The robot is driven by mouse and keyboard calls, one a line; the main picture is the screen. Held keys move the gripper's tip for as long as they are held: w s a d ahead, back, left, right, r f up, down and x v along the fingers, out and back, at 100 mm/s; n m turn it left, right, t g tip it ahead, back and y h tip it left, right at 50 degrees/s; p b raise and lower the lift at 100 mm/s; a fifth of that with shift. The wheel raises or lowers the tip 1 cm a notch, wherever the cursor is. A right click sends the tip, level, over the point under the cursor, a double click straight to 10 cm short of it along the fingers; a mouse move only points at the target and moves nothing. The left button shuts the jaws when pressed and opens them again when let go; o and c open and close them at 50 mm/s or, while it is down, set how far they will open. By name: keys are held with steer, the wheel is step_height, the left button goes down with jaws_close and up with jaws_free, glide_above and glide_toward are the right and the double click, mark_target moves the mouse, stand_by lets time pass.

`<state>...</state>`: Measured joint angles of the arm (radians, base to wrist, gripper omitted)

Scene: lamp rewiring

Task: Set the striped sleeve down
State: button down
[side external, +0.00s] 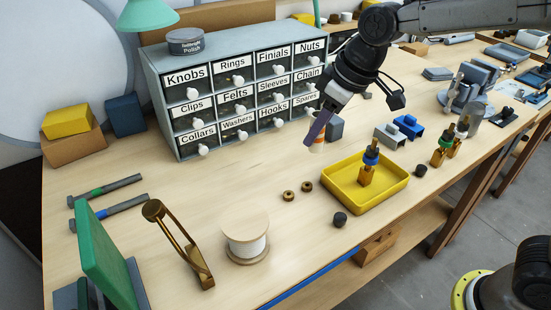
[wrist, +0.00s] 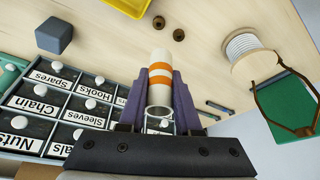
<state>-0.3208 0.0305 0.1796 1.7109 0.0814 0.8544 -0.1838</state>
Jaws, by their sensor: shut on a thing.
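The striped sleeve is a white tube with orange bands. In the wrist view the sleeve (wrist: 159,84) sits between the two purple fingers of my gripper (wrist: 160,92), which is shut on it. In the side external view my gripper (side external: 314,136) points down to the right of the drawer cabinet, and the lower part of the sleeve (side external: 317,146) shows below the fingers. A finger hides the rest of it there. I cannot tell whether its lower end touches the bench.
The drawer cabinet (side external: 241,85) stands to the left. A dark block (side external: 334,127) is close to my gripper. The yellow tray (side external: 341,200), holding a brass fitting (side external: 367,170), lies at lower right. Two brass nuts (side external: 297,191) lie on the bench (side external: 245,177). Bare wood lies between cabinet and nuts.

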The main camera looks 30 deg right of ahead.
steer(key=shift+m, duration=0.4)
steer(key=w+f, duration=0.2)
steer(key=w, duration=0.2)
steer(key=w+f, duration=0.3)
steer(key=w, duration=0.1)
steer(key=w+f, duration=0.3)
steer(key=w, duration=0.1)
steer(key=shift+w, duration=0.15)
steer(key=shift+w+a+f, duration=0.15)
steer(key=shift+w+f, duration=0.3)
steer(key=shift+f, duration=1.55)
steer(key=shift+f, duration=0.2)
steer(key=c, duration=0.6)
jaws_free()
steer(key=shift+r, duration=0.1)
